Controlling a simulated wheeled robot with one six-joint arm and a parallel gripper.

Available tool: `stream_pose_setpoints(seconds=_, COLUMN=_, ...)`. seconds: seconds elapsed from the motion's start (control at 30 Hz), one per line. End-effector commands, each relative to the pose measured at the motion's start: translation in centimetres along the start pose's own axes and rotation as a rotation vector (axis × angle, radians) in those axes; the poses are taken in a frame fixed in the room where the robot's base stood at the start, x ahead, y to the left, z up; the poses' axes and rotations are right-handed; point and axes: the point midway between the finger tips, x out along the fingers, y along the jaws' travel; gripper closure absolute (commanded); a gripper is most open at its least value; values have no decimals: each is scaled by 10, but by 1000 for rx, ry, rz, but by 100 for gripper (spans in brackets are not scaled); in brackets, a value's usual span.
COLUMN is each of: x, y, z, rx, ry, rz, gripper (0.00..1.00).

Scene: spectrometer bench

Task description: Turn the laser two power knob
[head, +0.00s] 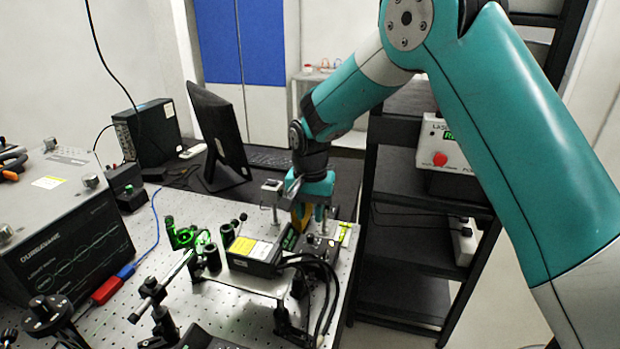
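My gripper (312,218) is a teal hand pointing down at the right end of the optical bench. Its fingertips are low over a small black control box (318,246), with small light knobs on top. The fingers partly hide the box, and I cannot tell whether they touch a knob or how far apart they are. A white box (452,150) on the rack, with lettering starting "LAS", has a red knob (440,159) and a green display. My arm covers part of that box. No readable label shows which knob is laser two.
A black laser module (252,252) with a yellow label stands left of my gripper, with black cables looping nearby. Posts and mounts crowd the perforated bench (215,305). A monitor (217,133) stands behind, a grey instrument (62,225) at left, and a black rack (405,292) at right.

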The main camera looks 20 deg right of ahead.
Motion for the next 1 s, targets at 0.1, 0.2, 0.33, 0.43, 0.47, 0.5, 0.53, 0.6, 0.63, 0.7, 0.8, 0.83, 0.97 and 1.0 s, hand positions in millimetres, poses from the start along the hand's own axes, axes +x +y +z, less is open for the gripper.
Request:
stream_pose_setpoints(seconds=0.1, x=-31, y=-1, z=-1, rx=0, ry=4, rz=-5, gripper=70)
stream_pose_setpoints(seconds=0.2, x=-56, y=-1, z=0, rx=0, ry=4, rz=-4, gripper=70)
stream_pose_setpoints(seconds=0.33, x=-83, y=-1, z=0, rx=0, ry=3, rz=-3, gripper=70)
stream_pose_setpoints(seconds=0.43, x=-98, y=-1, z=0, rx=0, ry=2, rz=-3, gripper=70)
stream_pose_setpoints(seconds=0.47, x=-101, y=-1, z=0, rx=0, ry=2, rz=-2, gripper=70)
stream_pose_setpoints(seconds=0.5, x=-105, y=-1, z=0, rx=0, ry=1, rz=-2, gripper=70)
stream_pose_setpoints(seconds=0.53, x=-107, y=-1, z=0, rx=0, ry=1, rz=-2, gripper=70)
stream_pose_setpoints(seconds=0.6, x=-110, y=-1, z=0, rx=0, ry=1, rz=-1, gripper=70)
stream_pose_setpoints(seconds=0.63, x=-111, y=0, z=0, rx=0, ry=0, rz=-1, gripper=70)
stream_pose_setpoints(seconds=0.7, x=-112, y=0, z=0, rx=0, ry=0, rz=0, gripper=70)
stream_pose_setpoints(seconds=0.8, x=-112, y=0, z=0, rx=0, ry=0, rz=0, gripper=70)
stream_pose_setpoints(seconds=0.83, x=-112, y=0, z=0, rx=0, ry=0, rz=0, gripper=70)
stream_pose_setpoints(seconds=0.97, x=-112, y=0, z=0, rx=0, ry=0, rz=0, gripper=70)
stream_pose_setpoints(seconds=1.0, x=-112, y=0, z=0, rx=0, ry=0, rz=0, gripper=70)
